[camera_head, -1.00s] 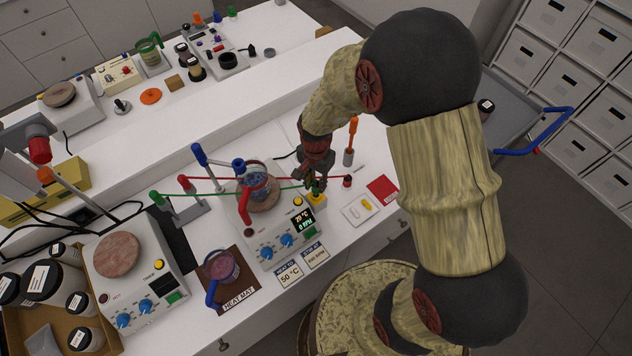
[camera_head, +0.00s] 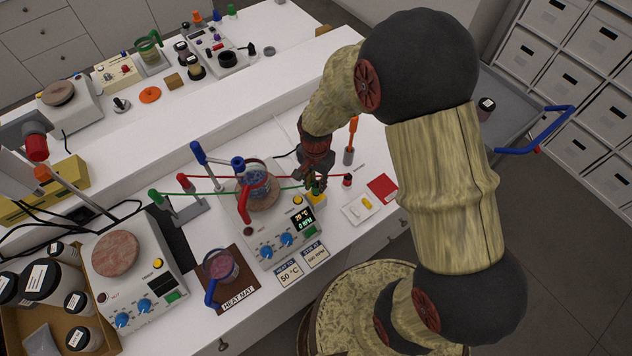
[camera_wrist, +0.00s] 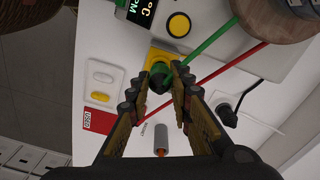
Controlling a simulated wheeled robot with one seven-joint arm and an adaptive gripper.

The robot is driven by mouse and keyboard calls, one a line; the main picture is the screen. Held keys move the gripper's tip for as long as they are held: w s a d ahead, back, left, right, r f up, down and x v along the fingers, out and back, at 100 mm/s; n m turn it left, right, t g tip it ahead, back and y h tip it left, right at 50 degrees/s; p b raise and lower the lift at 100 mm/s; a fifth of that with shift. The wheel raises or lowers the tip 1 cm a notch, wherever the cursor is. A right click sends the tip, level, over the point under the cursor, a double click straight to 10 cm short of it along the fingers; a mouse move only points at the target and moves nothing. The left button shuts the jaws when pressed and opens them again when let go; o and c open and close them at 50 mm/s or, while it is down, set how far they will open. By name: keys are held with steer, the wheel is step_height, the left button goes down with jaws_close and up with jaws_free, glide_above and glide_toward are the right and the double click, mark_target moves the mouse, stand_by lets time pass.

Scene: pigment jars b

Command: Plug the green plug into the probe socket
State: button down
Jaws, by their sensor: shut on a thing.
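My gripper (camera_head: 316,186) points down beside the front stirring hotplate. In the wrist view my gripper (camera_wrist: 160,80) is shut on the green plug (camera_wrist: 159,70), one finger on each side. The green cable (camera_wrist: 212,37) runs from it towards the hotplate and a clamp stand. A yellow block (camera_wrist: 158,55), apparently the probe socket, lies directly under or behind the plug. It also shows in the head view as a yellow block (camera_head: 319,199) just below my fingers. The plug hides its middle, so I cannot tell whether the plug is in it or above it.
The hotplate (camera_head: 262,238) carries a glass beaker (camera_head: 258,180) close left of my gripper. A red cable (camera_wrist: 235,60) passes close by my fingers. A red plug (camera_head: 347,182), an orange-handled tool (camera_head: 352,135), a white tray (camera_head: 352,212) and a red card (camera_head: 382,188) are to the right.

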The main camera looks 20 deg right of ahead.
mark_target(316, 183)
steer(key=shift+f+b, duration=0.45)
steer(key=shift+f, duration=0.25)
steer(key=c, duration=1.7)
jaws_free()
steer(key=shift+o, duration=0.8)
steer(key=shift+r, duration=0.15)
step_height(316, 183, up, 12)
